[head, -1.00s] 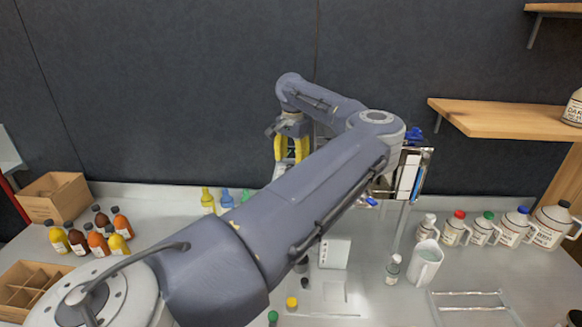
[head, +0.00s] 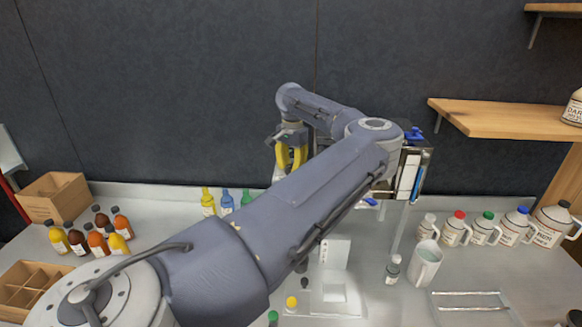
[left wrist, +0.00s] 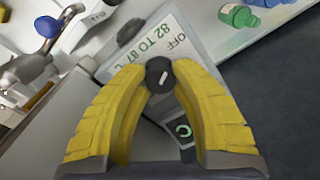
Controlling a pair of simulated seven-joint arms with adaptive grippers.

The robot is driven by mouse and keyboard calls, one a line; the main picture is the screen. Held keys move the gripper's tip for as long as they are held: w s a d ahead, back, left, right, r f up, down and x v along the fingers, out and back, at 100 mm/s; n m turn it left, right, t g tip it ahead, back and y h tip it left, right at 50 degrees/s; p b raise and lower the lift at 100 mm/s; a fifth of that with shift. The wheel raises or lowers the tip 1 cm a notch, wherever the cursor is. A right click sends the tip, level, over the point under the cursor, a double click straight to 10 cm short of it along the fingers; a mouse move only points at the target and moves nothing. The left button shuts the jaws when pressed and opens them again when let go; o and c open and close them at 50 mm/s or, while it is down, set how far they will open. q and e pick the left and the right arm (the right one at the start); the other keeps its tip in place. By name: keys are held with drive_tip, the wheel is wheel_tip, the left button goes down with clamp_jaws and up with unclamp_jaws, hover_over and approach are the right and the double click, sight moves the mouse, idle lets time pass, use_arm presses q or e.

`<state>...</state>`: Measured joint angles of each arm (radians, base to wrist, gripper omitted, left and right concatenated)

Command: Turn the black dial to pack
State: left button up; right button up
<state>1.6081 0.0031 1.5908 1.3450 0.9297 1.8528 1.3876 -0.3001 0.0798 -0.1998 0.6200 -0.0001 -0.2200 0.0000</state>
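The black dial (left wrist: 158,74) is on a light control panel (left wrist: 190,50) marked "OFF" and "82 TO 87 °C". A short white mark shows on the dial face. In the left wrist view the yellow fingers of my left gripper (left wrist: 159,68) curve inward, with their tips closed against both sides of the dial. The same gripper (head: 291,166) shows in the head view at the end of my left arm, where the dial is hidden. No "pack" label is readable. My right gripper is not in view.
A lever with a blue knob (left wrist: 47,27) and a green bottle (left wrist: 238,16) are near the panel. Several syrup bottles (head: 97,239) stand at left. White jugs (head: 485,230) and a pitcher (head: 425,265) stand at right. A wooden shelf (head: 500,117) juts from the wall.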

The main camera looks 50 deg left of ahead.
use_arm(q)
clamp_jaws()
drive_tip(key=shift+m, duration=0.3)
drive_tip(key=m, duration=0.4)
drive_tip(key=shift+m, duration=0.4)
drive_tip(key=m, duration=1.2)
drive_tip(key=shift+m, duration=0.4)
drive_tip(key=m, duration=0.5)
drive_tip(key=shift+h, duration=0.3)
drive_tip(key=shift+m, duration=0.4)
